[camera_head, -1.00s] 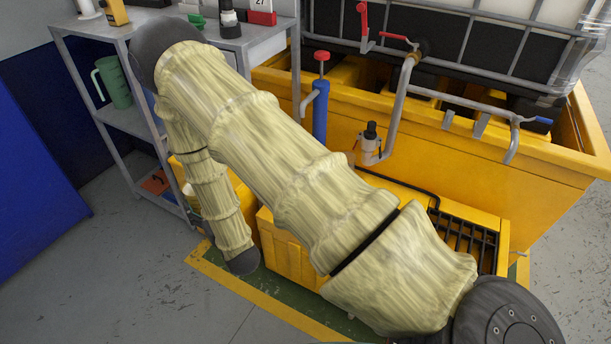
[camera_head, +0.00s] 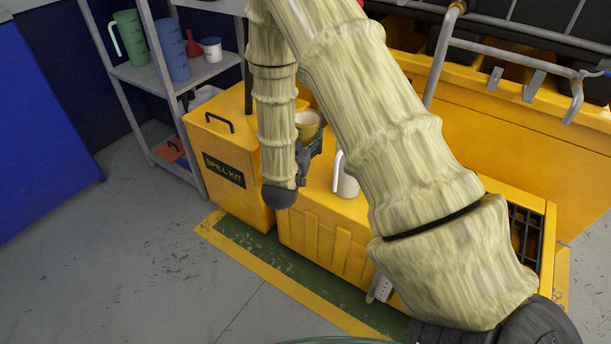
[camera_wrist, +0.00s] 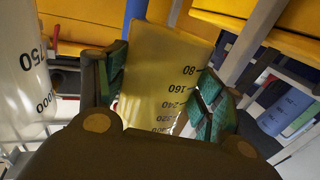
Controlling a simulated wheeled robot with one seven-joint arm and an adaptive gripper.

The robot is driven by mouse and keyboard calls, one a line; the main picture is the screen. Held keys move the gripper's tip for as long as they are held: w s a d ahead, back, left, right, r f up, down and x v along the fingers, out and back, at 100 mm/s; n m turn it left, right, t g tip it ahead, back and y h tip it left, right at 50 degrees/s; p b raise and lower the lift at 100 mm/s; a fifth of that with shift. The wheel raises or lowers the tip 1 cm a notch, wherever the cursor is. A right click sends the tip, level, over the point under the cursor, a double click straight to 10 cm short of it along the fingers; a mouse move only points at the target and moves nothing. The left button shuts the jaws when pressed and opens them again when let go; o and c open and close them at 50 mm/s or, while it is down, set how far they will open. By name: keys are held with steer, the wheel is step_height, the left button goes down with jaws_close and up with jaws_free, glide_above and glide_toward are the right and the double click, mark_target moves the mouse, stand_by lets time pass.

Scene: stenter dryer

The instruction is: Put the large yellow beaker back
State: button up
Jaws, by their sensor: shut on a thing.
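The yellow beaker (camera_wrist: 165,75) is translucent with dark volume marks and sits between the green pads of my gripper (camera_wrist: 163,88) in the wrist view. My gripper is shut on it. In the head view, the beaker (camera_head: 307,122) shows as a small yellow cup shape beside my forearm, with my gripper (camera_head: 313,148) partly hidden behind the arm. It is held near the yellow spill kit box and the lower yellow unit; whether it touches either cannot be told.
A grey shelf rack (camera_head: 205,76) holds a green jug (camera_head: 130,38), a blue beaker (camera_head: 171,50), a red funnel (camera_head: 192,45) and a white tub (camera_head: 211,50). A white jug (camera_head: 346,180) stands close to my gripper. The spill kit box (camera_head: 228,155) stands in front of the rack.

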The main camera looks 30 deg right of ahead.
steer(key=shift+f+b, duration=1.95)
steer(key=shift+f, duration=3)
steer(key=shift+f, duration=0.25)
steer(key=o, duration=1.2)
